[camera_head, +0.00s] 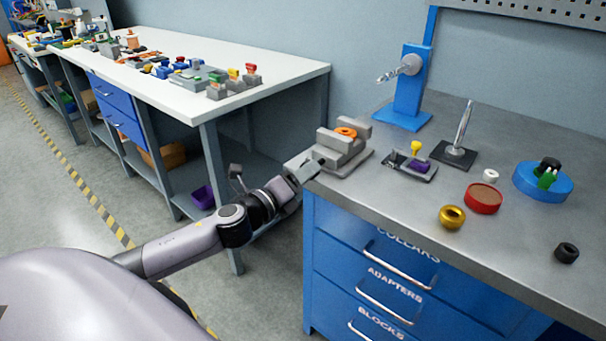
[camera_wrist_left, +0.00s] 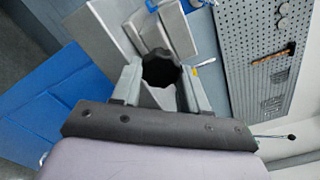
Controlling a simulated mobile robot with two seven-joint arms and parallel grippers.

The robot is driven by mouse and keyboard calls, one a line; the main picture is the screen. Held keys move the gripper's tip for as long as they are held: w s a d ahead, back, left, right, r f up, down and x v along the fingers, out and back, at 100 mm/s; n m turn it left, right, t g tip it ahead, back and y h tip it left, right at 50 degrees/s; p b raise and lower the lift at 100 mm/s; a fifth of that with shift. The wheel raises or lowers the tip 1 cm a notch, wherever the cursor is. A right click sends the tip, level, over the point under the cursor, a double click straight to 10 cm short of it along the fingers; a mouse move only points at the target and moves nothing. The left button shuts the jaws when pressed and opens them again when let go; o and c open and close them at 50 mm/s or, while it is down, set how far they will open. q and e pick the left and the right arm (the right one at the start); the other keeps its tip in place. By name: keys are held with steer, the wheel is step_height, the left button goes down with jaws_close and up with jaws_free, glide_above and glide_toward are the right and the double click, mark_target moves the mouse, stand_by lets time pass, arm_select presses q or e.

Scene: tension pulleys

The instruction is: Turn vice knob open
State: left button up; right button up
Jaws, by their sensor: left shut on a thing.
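The grey vice (camera_head: 345,160) sits at the left front corner of the grey workbench, with an orange ring (camera_head: 346,132) between its jaws. My left gripper (camera_head: 308,168) is at the vice's front left side, just off the bench edge. In the left wrist view, my left gripper (camera_wrist_left: 162,86) is shut around the dark, scalloped vice knob (camera_wrist_left: 161,66), a finger on each side. The vice body (camera_wrist_left: 145,33) lies just beyond it. In the head view the knob is hidden by the gripper. My right gripper is not in view.
Right of the vice are a small tray with yellow and purple parts (camera_head: 410,165), a black stand with a metal rod (camera_head: 459,150), a gold ring (camera_head: 452,216) and a blue round base (camera_head: 542,183). A blue stand (camera_head: 408,95) rises behind. Blue drawers (camera_head: 370,255) are below.

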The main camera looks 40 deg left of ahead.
arm_select(q)
steer(key=shift+n, duration=1.2)
steer(key=o, duration=1.1)
steer(key=shift+c, duration=0.2)
steer(key=shift+s, duration=0.1)
steer(key=s, duration=0.7)
steer(key=shift+a, duration=0.3)
